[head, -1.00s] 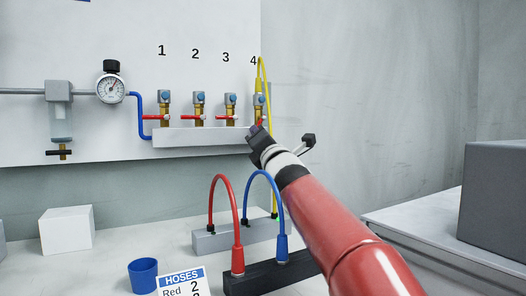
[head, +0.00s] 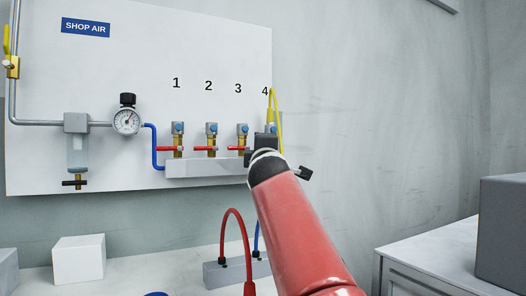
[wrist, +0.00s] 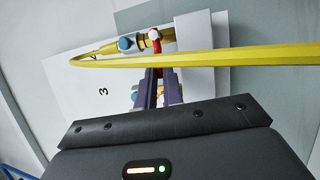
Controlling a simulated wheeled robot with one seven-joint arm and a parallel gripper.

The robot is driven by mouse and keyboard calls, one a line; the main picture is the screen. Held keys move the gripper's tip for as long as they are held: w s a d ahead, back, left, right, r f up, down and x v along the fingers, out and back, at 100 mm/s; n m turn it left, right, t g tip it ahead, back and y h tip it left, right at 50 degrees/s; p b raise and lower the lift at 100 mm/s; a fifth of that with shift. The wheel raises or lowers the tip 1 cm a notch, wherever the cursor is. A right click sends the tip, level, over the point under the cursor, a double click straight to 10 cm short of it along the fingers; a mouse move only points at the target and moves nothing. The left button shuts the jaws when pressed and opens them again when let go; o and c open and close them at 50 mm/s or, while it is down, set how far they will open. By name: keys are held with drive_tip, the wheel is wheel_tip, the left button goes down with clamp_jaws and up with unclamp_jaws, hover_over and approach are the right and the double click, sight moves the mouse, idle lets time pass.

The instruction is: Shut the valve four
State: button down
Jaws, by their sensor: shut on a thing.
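Valve four (head: 272,129), brass with a blue knob and a yellow hose, is at the right end of the manifold under the number 4. My gripper (head: 265,142) is in front of it in the head view and hides most of its body and lever. In the wrist view, valve four's blue knob (wrist: 125,43) and red lever (wrist: 156,48) show beyond the yellow hose (wrist: 220,58). My fingers (wrist: 150,88) are shut on the red lever, whose near part they and the hose hide. The visible part of the lever looks crosswise to the brass body.
Valves 1 (head: 178,140), 2 (head: 211,140) and 3 (head: 242,140) stand left of my gripper, their red levers crosswise. The yellow hose loops close to my fingers. A red hose (head: 232,222) arches below. A grey box (head: 503,225) is at the right.

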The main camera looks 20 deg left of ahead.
drive_tip(key=shift+r+m, duration=0.2)
drive_tip(key=shift+m, duration=0.2)
drive_tip(key=c, duration=1.5)
unclamp_jaws()
drive_tip(key=shift+f, duration=0.1)
drive_tip(key=shift+b+v, duration=1.4)
drive_tip(key=shift+v, duration=2.5)
